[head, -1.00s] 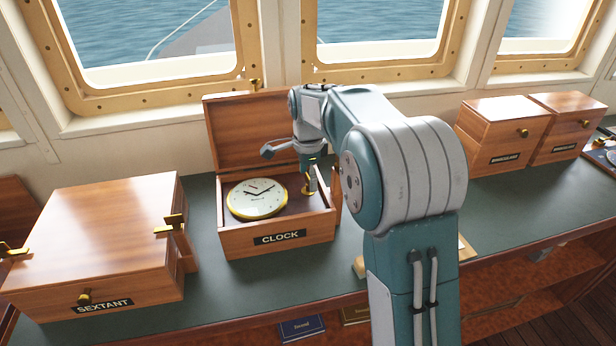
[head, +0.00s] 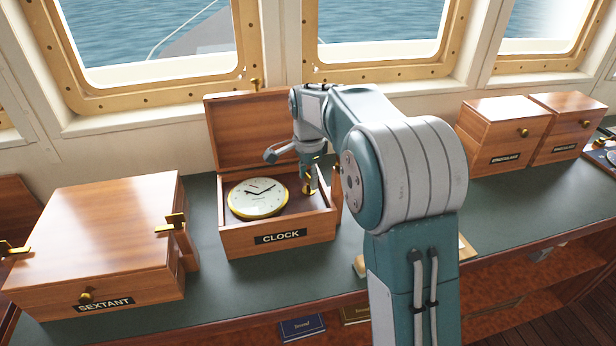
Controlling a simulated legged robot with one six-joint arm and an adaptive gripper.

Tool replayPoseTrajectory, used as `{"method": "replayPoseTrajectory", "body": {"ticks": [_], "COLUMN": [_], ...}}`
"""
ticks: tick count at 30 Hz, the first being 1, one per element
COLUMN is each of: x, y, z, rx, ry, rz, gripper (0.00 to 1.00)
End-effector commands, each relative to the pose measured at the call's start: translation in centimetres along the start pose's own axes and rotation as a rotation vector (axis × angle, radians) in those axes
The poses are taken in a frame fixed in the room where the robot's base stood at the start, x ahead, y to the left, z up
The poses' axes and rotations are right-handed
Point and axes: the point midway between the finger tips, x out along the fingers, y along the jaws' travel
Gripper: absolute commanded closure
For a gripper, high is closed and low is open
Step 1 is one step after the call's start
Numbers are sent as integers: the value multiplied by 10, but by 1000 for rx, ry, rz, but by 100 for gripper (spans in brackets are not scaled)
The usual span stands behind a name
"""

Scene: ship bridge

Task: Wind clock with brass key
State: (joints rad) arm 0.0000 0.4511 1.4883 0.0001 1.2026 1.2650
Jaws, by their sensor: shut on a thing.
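The clock (head: 258,198) has a round cream dial with a brass rim and lies face up in an open wooden box (head: 240,243) labelled CLOCK. The box lid (head: 246,130) stands open at the back. My gripper (head: 309,187) points down into the right part of the box, beside the clock. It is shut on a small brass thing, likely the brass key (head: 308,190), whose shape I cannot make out. The key is to the right of the dial and apart from it in this view. Whether it sits in a holder is too small to tell.
A closed SEXTANT box (head: 100,235) with brass latches stands at the left. Two closed wooden boxes (head: 503,140) stand at the back right. The green counter (head: 205,215) is narrow between the sextant and clock boxes. Windows rise behind.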

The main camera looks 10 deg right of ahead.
Motion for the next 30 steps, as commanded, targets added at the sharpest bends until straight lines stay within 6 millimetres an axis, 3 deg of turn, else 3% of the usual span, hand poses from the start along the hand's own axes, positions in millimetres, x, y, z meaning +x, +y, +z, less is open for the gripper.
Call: {"method": "replayPoseTrajectory", "body": {"ticks": [30], "x": [2], "y": [-2], "z": [0], "rx": [-959], "ry": [3], "rz": [-3], "gripper": [94]}}
